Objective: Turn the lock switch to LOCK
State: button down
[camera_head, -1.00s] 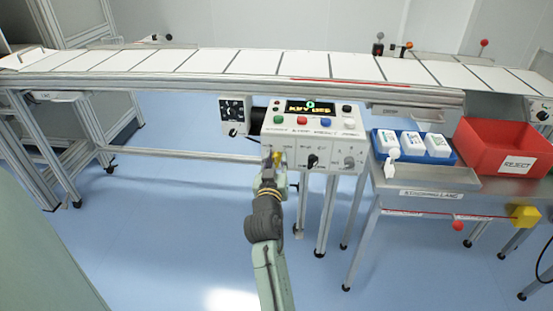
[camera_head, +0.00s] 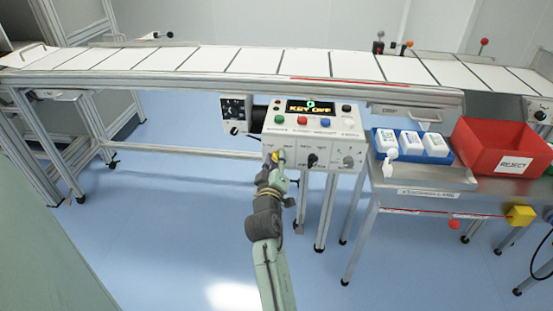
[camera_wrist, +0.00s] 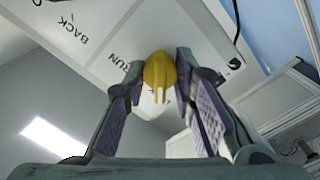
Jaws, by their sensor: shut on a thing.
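The control box (camera_head: 320,128) hangs under the conveyor, with a lit display (camera_head: 309,107) that seems to read "KEY OFF". A yellow knob (camera_wrist: 160,72) sits between the two finger pads of my gripper in the wrist view, beside the printed words "BACK" and "RUN". My gripper (camera_head: 278,158) is shut on this knob at the box's lower left front. Its fingers hide most of the knob in the head view. A black switch (camera_head: 312,160) and a grey switch (camera_head: 348,161) are to its right. Their labels are too small to read, and I cannot tell which is the lock switch.
Green, red and blue buttons (camera_head: 302,121) line the box's top. A black-faced unit (camera_head: 234,109) is on its left. To the right, a steel table holds a blue tray (camera_head: 378,147) of white bottles and a red reject bin (camera_head: 478,148). The floor in front is clear.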

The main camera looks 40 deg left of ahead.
jog(key=shift+r, duration=0.1)
dwell(0.3)
jog(key=c, duration=1.3)
grip_release()
jog(key=shift+c, duration=0.2)
jog(key=shift+s, duration=0.1)
jog(key=v, duration=1.2)
jog(key=shift+a, duration=0.1)
